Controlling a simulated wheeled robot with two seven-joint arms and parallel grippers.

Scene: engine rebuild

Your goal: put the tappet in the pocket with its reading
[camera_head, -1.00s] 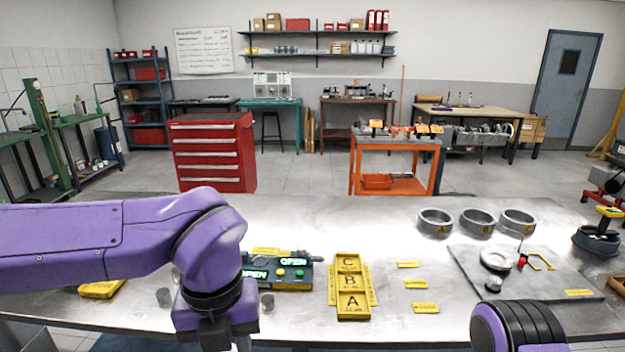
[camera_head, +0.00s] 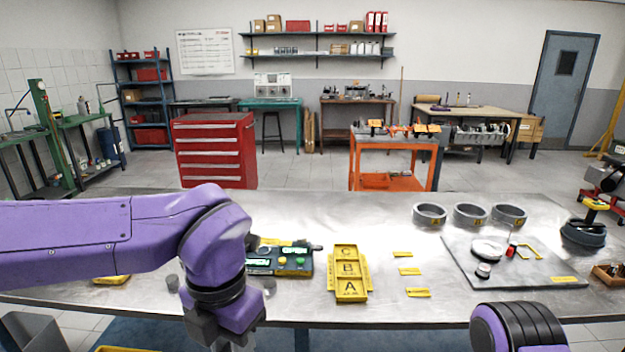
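A yellow tray (camera_head: 351,299) with pockets marked C, B and A, from back to front, stands mid-table; the pockets look empty. Left of it is a dark gauge box (camera_head: 305,271) with lit displays and coloured buttons; the reading is too small to make out. Two small grey cylinders, likely tappets, stand on the table: one left of my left wrist (camera_head: 172,283), one right of it (camera_head: 269,287), partly hidden. My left gripper (camera_head: 232,345) points down at the table's front, its fingertips cut off by the lower edge. Only part of my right arm shows; its gripper is outside the view.
Three grey rings (camera_head: 470,215) stand at the back right. A grey plate (camera_head: 535,277) holds a white round part, a red piece and a yellow bracket. Several yellow labels (camera_head: 410,271) lie right of the tray. A yellow item (camera_head: 112,281) lies at left.

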